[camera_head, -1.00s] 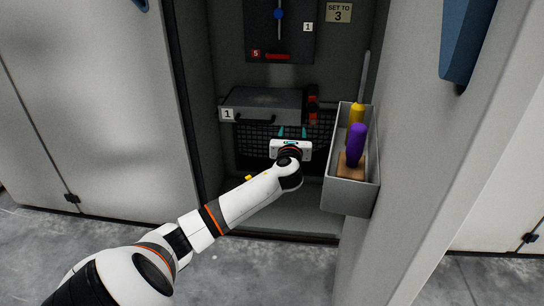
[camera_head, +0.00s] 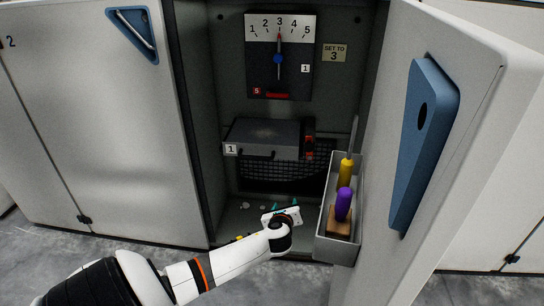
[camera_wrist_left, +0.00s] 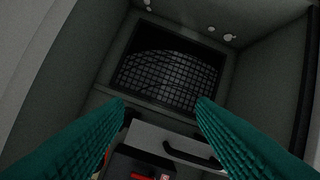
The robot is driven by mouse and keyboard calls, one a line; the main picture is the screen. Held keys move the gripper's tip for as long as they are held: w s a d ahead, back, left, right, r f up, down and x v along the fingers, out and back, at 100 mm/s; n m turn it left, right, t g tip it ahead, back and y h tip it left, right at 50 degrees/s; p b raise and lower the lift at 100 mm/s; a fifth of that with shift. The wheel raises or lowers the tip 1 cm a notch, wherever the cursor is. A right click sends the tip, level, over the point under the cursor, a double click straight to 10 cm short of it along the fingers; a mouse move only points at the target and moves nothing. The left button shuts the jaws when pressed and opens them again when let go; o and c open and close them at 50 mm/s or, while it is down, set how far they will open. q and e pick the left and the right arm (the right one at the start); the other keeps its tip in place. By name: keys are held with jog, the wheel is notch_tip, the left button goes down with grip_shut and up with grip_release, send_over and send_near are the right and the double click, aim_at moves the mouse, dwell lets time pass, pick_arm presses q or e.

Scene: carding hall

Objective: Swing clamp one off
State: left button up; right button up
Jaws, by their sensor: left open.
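A grey box with a front handle and a label 1 (camera_head: 265,137) sits in the open cabinet above a dark mesh. A small red and black fitting (camera_head: 309,146), which looks like the clamp, stands upright at its right end. My left gripper (camera_head: 285,207) is below the box, low near the cabinet floor, apart from the fitting, with its teal fingers spread and empty. In the left wrist view its fingertips (camera_wrist_left: 160,103) frame the mesh (camera_wrist_left: 168,78), with the box front (camera_wrist_left: 165,137) below them. My right gripper is not in view.
A grey bin (camera_head: 338,250) on the open door (camera_head: 470,130) holds yellow- and purple-handled tools, close right of my left gripper. A dial plate (camera_head: 263,82) is above the box, its pointer near 3, beside a "SET TO 3" tag (camera_head: 334,53). Scraps lie on the cabinet floor.

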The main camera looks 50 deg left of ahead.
pick_arm(q)
jog(key=s+d+f+n+g+h+p, duration=0.3)
jog(key=s+f+n+p, duration=0.3)
jog(key=s+p, duration=0.3)
jog(key=d+p, duration=0.1)
jog(key=p, duration=0.2)
jog(key=shift+s+d+f+g, duration=0.2)
jog(key=shift+s+f+g, duration=0.1)
jog(key=shift+s+f, duration=0.05)
jog(key=shift+c, duration=0.5)
